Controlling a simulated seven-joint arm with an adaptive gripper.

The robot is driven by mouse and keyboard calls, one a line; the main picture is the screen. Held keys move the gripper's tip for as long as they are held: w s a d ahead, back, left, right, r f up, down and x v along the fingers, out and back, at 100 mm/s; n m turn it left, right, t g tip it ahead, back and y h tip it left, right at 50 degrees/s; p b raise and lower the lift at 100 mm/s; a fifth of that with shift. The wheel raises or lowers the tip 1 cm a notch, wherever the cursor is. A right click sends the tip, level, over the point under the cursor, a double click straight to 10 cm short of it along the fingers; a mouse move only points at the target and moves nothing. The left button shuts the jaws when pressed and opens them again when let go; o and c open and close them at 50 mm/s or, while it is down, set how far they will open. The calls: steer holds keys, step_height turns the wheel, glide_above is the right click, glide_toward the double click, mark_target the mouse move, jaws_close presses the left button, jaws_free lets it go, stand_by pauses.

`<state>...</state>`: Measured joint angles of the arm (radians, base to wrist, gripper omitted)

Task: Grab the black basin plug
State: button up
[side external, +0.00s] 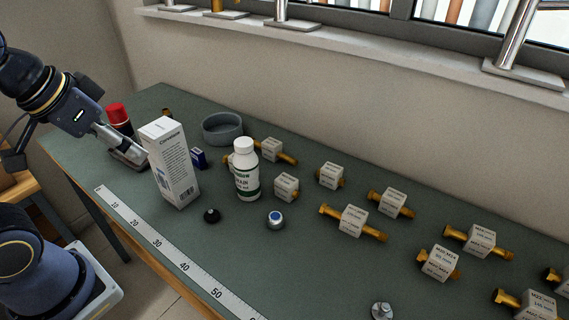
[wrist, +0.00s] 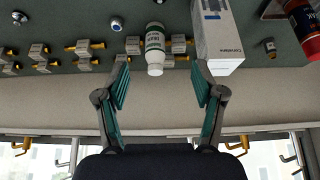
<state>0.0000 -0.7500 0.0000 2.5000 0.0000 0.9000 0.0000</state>
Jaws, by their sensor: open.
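The black basin plug (side external: 211,215) is a small dark knob-like piece on the green bench, in front of the white bottle and right of the tall white box. In the wrist view only a sliver of the plug (wrist: 159,2) shows at the top edge. My gripper (side external: 128,149) is above the bench at the left, partly hidden behind the white box, well apart from the plug. In the wrist view my gripper (wrist: 161,80) has its two fingers wide apart with nothing held between them.
The tall white box (side external: 171,163) and white bottle (side external: 246,170) stand near the plug. A blue-topped chrome piece (side external: 275,220) is to its right. A ruler (side external: 170,250) lies along the front edge. A red-capped can (side external: 119,120), grey ring (side external: 222,127) and several brass fittings stand farther off.

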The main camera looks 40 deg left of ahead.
steer(key=shift+s, duration=0.1)
steer(key=w+d+f+m+g+y, duration=0.2)
steer(key=w+f+m+g+y, duration=0.35)
steer(key=w+m+y, duration=0.5)
steer(key=d+f+m+t+y, duration=0.2)
steer(key=d+f+m+t, duration=0.1)
steer(key=d+f+m, duration=0.55)
steer(key=m+t, duration=0.2)
steer(key=m, duration=0.2)
glide_toward(212, 214)
steer(key=x, duration=0.3)
steer(key=shift+w+a+r, duration=0.1)
steer(key=shift+a, duration=0.3)
steer(key=shift+x, duration=2.75)
